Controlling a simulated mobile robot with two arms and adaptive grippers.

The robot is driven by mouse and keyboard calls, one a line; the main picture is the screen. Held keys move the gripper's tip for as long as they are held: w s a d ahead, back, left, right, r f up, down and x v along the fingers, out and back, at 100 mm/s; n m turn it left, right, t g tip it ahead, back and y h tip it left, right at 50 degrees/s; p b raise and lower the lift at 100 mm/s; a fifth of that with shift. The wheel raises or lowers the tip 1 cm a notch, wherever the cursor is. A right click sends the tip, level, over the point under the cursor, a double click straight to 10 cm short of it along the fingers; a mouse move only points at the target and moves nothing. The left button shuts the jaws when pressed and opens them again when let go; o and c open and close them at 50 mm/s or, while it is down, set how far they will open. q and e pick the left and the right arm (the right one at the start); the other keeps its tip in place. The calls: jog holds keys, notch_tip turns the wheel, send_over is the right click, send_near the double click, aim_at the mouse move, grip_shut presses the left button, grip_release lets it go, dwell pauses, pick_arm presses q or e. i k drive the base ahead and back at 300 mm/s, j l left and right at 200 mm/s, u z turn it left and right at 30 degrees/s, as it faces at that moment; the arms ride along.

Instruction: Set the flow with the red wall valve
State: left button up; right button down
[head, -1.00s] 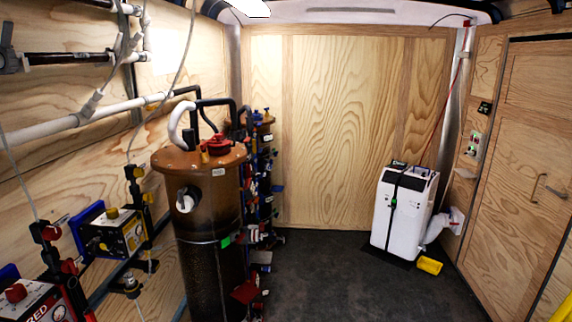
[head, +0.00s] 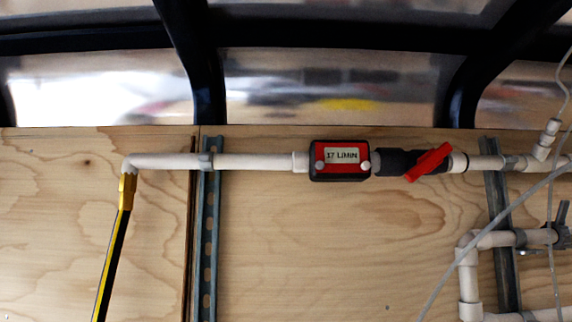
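The red wall valve (head: 428,162) sits on a horizontal white pipe along the wooden wall, right of the middle in the head view. Its red handle is tilted, rising to the right, at an angle to the pipe. Its body is black. Just left of it, on the same pipe, is a red and black flow meter (head: 340,160) with a display that appears to read 17 L/MIN. Neither of my grippers is in view.
A yellow and black hose (head: 114,250) drops from the pipe's left end. More white pipes (head: 468,275), a second valve with a dark handle (head: 560,225) and thin clear tubes are at the right. Metal struts (head: 207,230) run down the wall. The wall below the meter is bare.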

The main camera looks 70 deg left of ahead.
aim_at(431, 158)
jog(key=u, duration=1.4)
jog(key=l, duration=0.55)
